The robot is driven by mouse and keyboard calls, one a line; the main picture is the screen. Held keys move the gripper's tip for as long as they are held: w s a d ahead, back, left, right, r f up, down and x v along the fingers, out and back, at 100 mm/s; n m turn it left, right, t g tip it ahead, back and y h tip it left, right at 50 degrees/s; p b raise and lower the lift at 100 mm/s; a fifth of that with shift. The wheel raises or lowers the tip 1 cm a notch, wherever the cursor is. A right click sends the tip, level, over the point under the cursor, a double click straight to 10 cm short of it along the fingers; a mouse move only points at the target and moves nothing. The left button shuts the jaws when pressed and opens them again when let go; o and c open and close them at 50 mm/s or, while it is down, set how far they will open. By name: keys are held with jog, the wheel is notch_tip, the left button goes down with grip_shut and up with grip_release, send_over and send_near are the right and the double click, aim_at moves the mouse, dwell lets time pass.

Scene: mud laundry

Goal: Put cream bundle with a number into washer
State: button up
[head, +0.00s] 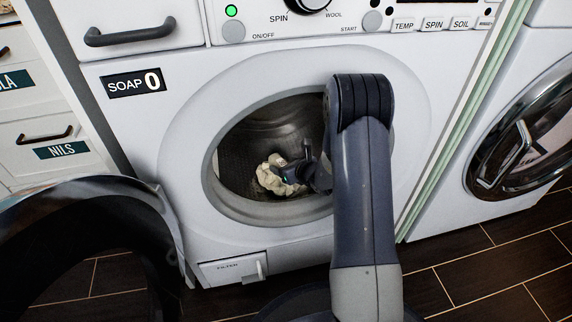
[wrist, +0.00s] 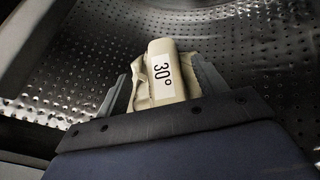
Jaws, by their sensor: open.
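The cream bundle (head: 279,177) lies low inside the drum of the washer (head: 180,150). In the wrist view the bundle (wrist: 163,75) shows a white label reading 30°. My gripper (head: 296,172) reaches through the round door opening into the drum. In the wrist view my gripper (wrist: 162,88) has its jaws open, one finger on each side of the bundle. I cannot tell whether either finger touches the cloth. The perforated metal drum wall surrounds them. My arm hides the right part of the opening.
The open washer door (head: 95,205) stands at the lower left. A second machine with a closed round door (head: 530,135) is at the right. Dark floor tiles (head: 480,265) are clear at the lower right.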

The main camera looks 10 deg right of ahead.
jog(key=shift+r, duration=0.15)
jog(key=shift+r, duration=0.3)
jog(key=p+v, duration=0.3)
jog(key=v, duration=0.9)
jog(key=shift+p, duration=0.4)
jog(key=shift+r, duration=0.15)
jog(key=b+x, duration=0.2)
jog(key=x, duration=0.4)
jog(key=b+x, duration=0.2)
jog(key=x, duration=0.4)
jog(key=shift+w+f, duration=0.1)
jog(key=shift+f, duration=0.5)
jog(key=shift+r, duration=0.2)
